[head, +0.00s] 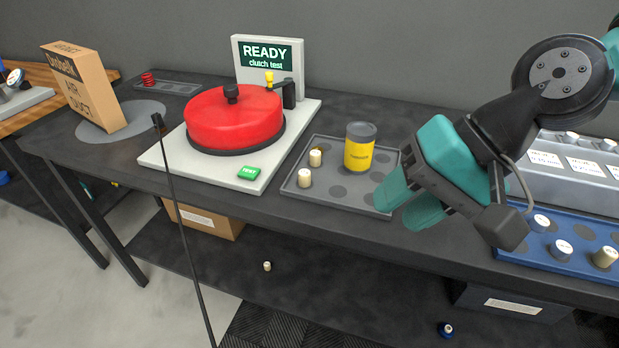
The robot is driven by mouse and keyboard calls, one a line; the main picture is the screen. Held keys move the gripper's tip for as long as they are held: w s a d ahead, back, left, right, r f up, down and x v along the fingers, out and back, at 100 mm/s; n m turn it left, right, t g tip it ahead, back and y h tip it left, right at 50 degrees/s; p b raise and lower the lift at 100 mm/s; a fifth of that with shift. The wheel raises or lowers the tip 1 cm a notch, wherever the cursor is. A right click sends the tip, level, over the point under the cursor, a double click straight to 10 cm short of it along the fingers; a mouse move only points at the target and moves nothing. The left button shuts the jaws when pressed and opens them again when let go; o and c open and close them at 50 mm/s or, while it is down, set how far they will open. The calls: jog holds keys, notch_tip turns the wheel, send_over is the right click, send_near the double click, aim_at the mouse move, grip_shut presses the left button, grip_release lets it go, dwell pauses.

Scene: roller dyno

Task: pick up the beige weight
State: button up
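Several small beige cylinders are in view, and I cannot tell which one is the beige weight. Two upright beige cylinders (315,157) (304,178) stand in the left part of a grey tray (338,198). Another beige cylinder (604,257) stands in the blue tray (570,266) at the right. A further small beige one (267,266) is low down, below the table top. My gripper (408,208) hangs over the right end of the grey tray, apart from all these cylinders. Its fingertips are partly hidden, so its opening does not show clearly.
A yellow canister with a grey lid (360,147) stands in the grey tray, between the beige cylinders and my gripper. A red round dyno (234,120) sits left of the tray. Blue-and-white weights (561,250) stand in the blue tray. A thin dark rod (180,215) rises in front.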

aim_at(307, 173)
jog(key=w+f+m+t+y+b, duration=0.1)
jog(key=w+f+m+t, duration=0.1)
jog(key=w+m, duration=0.2)
jog(key=w+d+f+m+t+y+b, duration=0.1)
jog(key=w+m, duration=0.4)
jog(key=m, duration=0.5)
jog(key=w+d+f+m+t+y+b, duration=0.1)
jog(key=w+f+m+t+y+b, duration=0.1)
jog(key=m, duration=0.6)
jog(key=shift+w+d+f+t+y+b, duration=0.1)
jog(key=shift+w+f+t+y+b, duration=0.15)
jog(key=shift+w+f, duration=0.5)
jog(key=shift+w+d+f+t+y+b, duration=0.15)
jog(key=shift+w+f+t, duration=0.2)
jog(key=shift+w+f, duration=0.3)
jog(key=shift+w+f+m, duration=0.15)
jog(key=shift+w+m, duration=0.1)
jog(key=shift+m, duration=0.35)
jog(key=x, duration=1.7)
jog(key=shift+w+p, duration=0.2)
jog(key=shift+p, duration=0.1)
jog(key=c, duration=0.7)
